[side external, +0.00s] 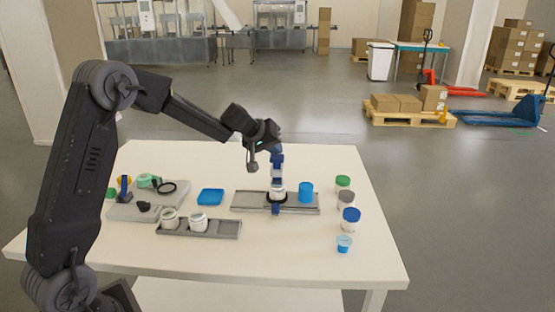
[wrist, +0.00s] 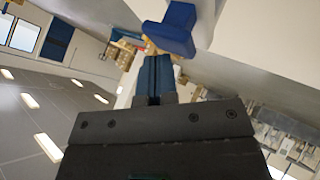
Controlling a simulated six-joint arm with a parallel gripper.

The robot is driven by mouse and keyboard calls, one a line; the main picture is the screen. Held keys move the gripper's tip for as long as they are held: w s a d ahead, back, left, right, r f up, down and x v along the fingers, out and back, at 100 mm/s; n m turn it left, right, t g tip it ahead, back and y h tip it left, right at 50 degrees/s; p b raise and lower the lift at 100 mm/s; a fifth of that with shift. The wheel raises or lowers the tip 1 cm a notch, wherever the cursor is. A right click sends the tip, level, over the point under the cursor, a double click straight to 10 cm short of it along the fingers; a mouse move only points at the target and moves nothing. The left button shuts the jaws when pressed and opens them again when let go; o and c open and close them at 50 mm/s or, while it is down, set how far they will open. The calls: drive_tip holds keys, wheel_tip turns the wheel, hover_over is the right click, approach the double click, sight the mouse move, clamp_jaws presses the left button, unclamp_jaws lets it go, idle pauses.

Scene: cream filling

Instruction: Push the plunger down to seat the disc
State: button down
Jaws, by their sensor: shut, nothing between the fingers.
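My gripper (side external: 277,160) points down with its blue fingers together over a white jar (side external: 277,187) on the grey rail plate. A white and blue upright part shows between the fingertips and the jar; I cannot tell whether it is the plunger or whether the fingers touch it. The disc is not visible. In the wrist view my gripper (wrist: 157,62) has its blue fingers shut with nothing between them. A blue block-like part (wrist: 168,36) shows just beyond the fingertips.
A blue cylinder (side external: 306,192) stands right of the jar on the rail plate (side external: 244,202). A blue square dish (side external: 210,197) lies left. The front table is clear.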

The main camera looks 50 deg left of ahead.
drive_tip(key=shift+f, duration=0.45)
idle(0.3)
drive_tip(key=shift+r, duration=1.4)
wheel_tip(320, 180, up, 6)
idle(0.6)
